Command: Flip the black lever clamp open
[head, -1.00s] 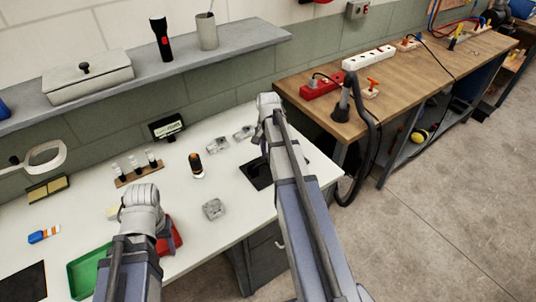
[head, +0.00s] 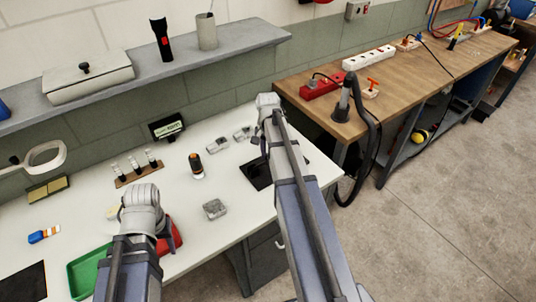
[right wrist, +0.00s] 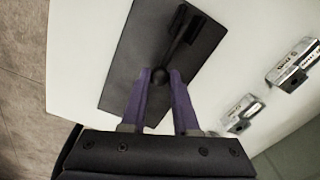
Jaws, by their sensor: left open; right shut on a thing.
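The black lever clamp (right wrist: 185,28) is on a flat black plate (right wrist: 122,72), seen close up in the right wrist view. Its lever runs from the far end of the plate towards me and ends in a round knob. The purple fingers of my right gripper (right wrist: 160,84) are shut on the knob, one on each side. In the head view the black plate (head: 255,174) lies near the white bench's right end, with my right arm covering part of the clamp. My left gripper (head: 140,205) is open over the bench near the trays; its fingertips are mostly hidden by its wrist.
Several grey metal blocks, one of them here (head: 215,209), lie on the white bench (head: 215,255). A black-and-orange cylinder (head: 196,166), a vial rack (head: 138,170), a green tray (head: 88,270) and a red tray (head: 172,240) are left of the plate. A wooden workbench (head: 425,85) stands right.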

